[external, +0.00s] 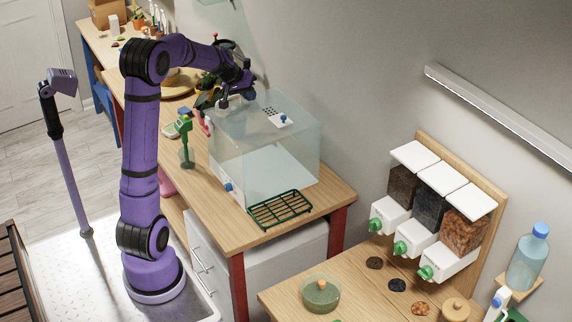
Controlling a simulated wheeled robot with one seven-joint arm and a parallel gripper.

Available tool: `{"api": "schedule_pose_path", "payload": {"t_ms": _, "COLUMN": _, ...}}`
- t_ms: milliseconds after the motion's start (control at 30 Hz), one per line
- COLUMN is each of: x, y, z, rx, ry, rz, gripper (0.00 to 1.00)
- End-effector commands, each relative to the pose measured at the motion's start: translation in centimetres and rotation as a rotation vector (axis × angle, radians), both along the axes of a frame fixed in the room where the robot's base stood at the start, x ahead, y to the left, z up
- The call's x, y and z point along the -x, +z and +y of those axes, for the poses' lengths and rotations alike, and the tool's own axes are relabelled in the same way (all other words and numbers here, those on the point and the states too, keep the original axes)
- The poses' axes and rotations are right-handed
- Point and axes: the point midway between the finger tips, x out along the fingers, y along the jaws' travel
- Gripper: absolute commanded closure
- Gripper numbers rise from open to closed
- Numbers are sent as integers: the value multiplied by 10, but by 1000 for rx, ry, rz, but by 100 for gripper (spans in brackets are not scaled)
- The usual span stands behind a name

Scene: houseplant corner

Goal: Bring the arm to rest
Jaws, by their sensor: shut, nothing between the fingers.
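My purple arm (142,150) stands upright on its base at the left and reaches over to the right at the top. My gripper (224,101) is at the end of the arm, beside the upper back left corner of the clear glass tank (268,150). It looks shut and empty. Its fingertips are small and partly lost among the dark and green things behind it. I cannot tell whether it touches the tank.
A green rack (280,208) lies in front of the tank on the wooden table (215,215). A green stand-like tool (185,140) is left of the tank. Three dispensers (430,210) and a green bowl (320,291) are at the right. Open space lies above the tank.

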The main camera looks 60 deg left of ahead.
Motion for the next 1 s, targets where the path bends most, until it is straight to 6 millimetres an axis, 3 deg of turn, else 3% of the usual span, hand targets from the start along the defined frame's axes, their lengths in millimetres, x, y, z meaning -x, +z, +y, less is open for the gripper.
{"api": "schedule_pose_path", "payload": {"t_ms": 133, "x": 5, "y": 9, "z": -2, "rx": -2, "ry": -3, "rz": 0, "gripper": 100}}
{"api": "schedule_pose_path", "payload": {"t_ms": 233, "x": 9, "y": 18, "z": -17, "rx": -11, "ry": -26, "rz": 3, "gripper": 100}}
{"api": "schedule_pose_path", "payload": {"t_ms": 467, "x": 41, "y": 53, "z": -102, "rx": -68, "ry": -153, "rz": 33, "gripper": 100}}
{"api": "schedule_pose_path", "payload": {"t_ms": 700, "x": 100, "y": 78, "z": -189, "rx": -143, "ry": -293, "rz": 68, "gripper": 100}}
{"api": "schedule_pose_path", "payload": {"t_ms": 1000, "x": 191, "y": 85, "z": -264, "rx": -248, "ry": -443, "rz": 95, "gripper": 100}}
